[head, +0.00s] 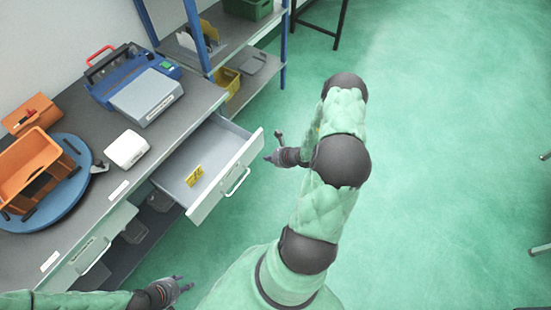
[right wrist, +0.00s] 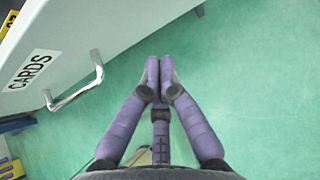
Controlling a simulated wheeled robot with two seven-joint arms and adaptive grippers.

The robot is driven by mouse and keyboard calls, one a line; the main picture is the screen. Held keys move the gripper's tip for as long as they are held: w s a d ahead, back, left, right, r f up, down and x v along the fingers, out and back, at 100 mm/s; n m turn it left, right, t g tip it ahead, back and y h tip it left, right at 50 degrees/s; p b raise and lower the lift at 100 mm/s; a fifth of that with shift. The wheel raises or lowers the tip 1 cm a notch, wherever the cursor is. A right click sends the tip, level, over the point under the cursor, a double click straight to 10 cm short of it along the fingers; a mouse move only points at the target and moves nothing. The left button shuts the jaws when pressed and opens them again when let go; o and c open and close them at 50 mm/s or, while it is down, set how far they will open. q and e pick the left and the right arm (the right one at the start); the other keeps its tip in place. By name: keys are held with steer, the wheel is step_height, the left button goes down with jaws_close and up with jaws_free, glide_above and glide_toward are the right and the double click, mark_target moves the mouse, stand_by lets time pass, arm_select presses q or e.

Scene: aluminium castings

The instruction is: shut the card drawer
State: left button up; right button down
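The card drawer (head: 206,154) is pulled out from under the bench, with a yellow item (head: 194,176) inside. Its pale front has a metal handle (head: 237,181), and a CARDS label (right wrist: 30,69) reads beside the handle (right wrist: 75,88) in the right wrist view. My right gripper (head: 270,157) is just off the far end of the drawer front, on the outer side. In the right wrist view the right gripper's fingers (right wrist: 159,75) are together with nothing visible between them, apart from the handle. My left gripper (head: 187,284) is low in the picture, away from the drawer, fingers apart and empty.
A second drawer front (head: 92,252) sits nearer along the bench. On the bench (head: 88,122) are a blue device (head: 135,85), a white box (head: 126,149) and an orange crate (head: 28,168) on a blue disc. Green floor (head: 430,150) right of the drawer is clear.

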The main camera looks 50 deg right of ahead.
steer(key=shift+w+a+f, duration=0.1)
steer(key=shift+w, duration=1)
steer(key=shift+w+a+f, duration=0.1)
steer(key=shift+w, duration=1)
steer(key=w+b, duration=0.2)
steer(key=w, duration=0.3)
steer(key=w+a+b, duration=0.1)
steer(key=w, duration=0.4)
steer(key=w+b, duration=0.2)
steer(key=w, duration=0.3)
steer(key=shift+w+a+f+b, duration=0.1)
steer(key=shift+a+b, duration=0.05)
steer(key=shift+b, duration=0.2)
steer(key=w, duration=0.8)
steer(key=shift+a+b, duration=0.3)
steer(key=shift+w+r, duration=0.2)
steer(key=shift+w, duration=0.75)
